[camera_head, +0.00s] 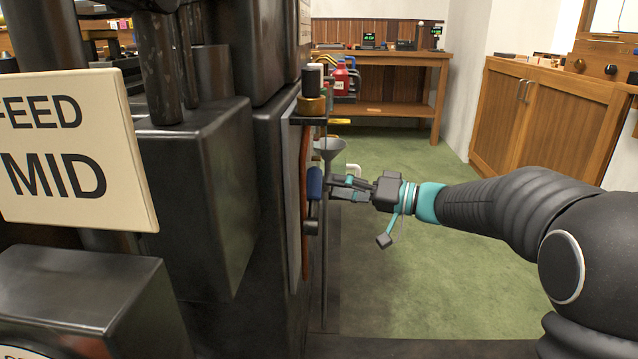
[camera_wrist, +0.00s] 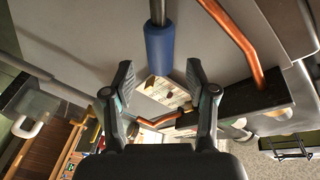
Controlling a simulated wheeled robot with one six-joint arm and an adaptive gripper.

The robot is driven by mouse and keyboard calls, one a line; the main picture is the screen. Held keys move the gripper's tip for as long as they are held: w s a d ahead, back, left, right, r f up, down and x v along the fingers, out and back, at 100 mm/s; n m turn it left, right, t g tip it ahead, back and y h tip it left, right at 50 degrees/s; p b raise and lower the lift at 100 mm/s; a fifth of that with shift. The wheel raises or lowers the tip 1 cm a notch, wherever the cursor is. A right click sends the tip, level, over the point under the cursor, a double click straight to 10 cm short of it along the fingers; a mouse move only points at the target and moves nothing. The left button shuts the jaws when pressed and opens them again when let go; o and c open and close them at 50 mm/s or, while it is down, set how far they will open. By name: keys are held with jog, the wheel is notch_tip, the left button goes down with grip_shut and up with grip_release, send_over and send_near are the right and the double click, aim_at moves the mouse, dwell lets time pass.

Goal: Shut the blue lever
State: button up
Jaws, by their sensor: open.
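The blue lever handle (camera_head: 315,184) is on the side face of the dark machine in the head view. In the wrist view the blue handle (camera_wrist: 159,48) is a short blue sleeve on a metal rod, at the top centre. My gripper (camera_head: 335,187) reaches in from the right, with its fingertips close beside the handle. In the wrist view my gripper (camera_wrist: 159,80) has its two fingers spread apart, and the handle lies just beyond the tips, roughly in line with the gap. Nothing is held between the fingers. I cannot tell whether a fingertip touches the handle.
A copper pipe (camera_wrist: 238,45) runs close to the right of the handle in the wrist view. A FEED MID sign (camera_head: 75,150) is at left. Green floor (camera_head: 430,290) is clear below my arm.

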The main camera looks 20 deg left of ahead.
aim_at(319, 183)
jog(key=shift+w+a, duration=0.2)
jog(key=shift+a, duration=2.2)
grip_shut()
